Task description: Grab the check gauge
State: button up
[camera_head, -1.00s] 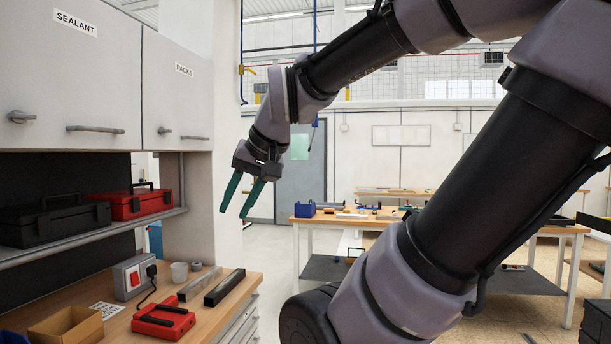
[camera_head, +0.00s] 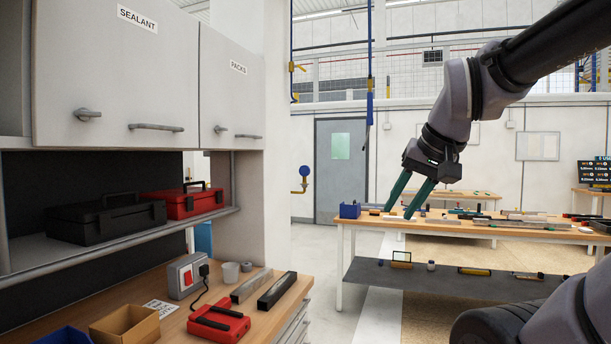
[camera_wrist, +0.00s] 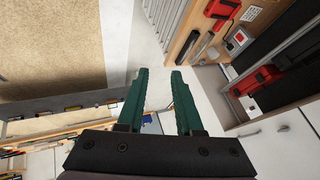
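My gripper (camera_head: 398,214) is open and empty, held in the air with its green fingers pointing down. In the wrist view my gripper (camera_wrist: 159,74) also shows a clear gap between its fingers. I cannot tell which thing is the check gauge. On the near wooden bench (camera_head: 250,318) lie a red device (camera_head: 219,322), a black bar (camera_head: 277,291) and a grey bar (camera_head: 251,287). The red device (camera_wrist: 222,8) and black bar (camera_wrist: 205,45) also show in the wrist view, apart from my gripper. Small parts on the far table are too small to identify.
Grey cabinets (camera_head: 115,80) hang above a shelf with a black case (camera_head: 105,218) and a red case (camera_head: 182,202). A cup (camera_head: 230,272), a switch box (camera_head: 186,276) and a cardboard box (camera_head: 125,325) stand on the bench. The far table (camera_head: 470,231) carries several parts. Open floor lies between.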

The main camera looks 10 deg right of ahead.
aim_at(304, 171)
jog(key=i+l+u, duration=0.1)
jog(key=i+l, duration=0.9)
jog(key=i+l+u, duration=0.15)
jog(key=i+l, duration=0.9)
jog(key=i+l+u, duration=0.15)
jog(key=i+l, duration=0.8)
jog(key=l, duration=0.3)
jog(key=j+u, duration=0.05)
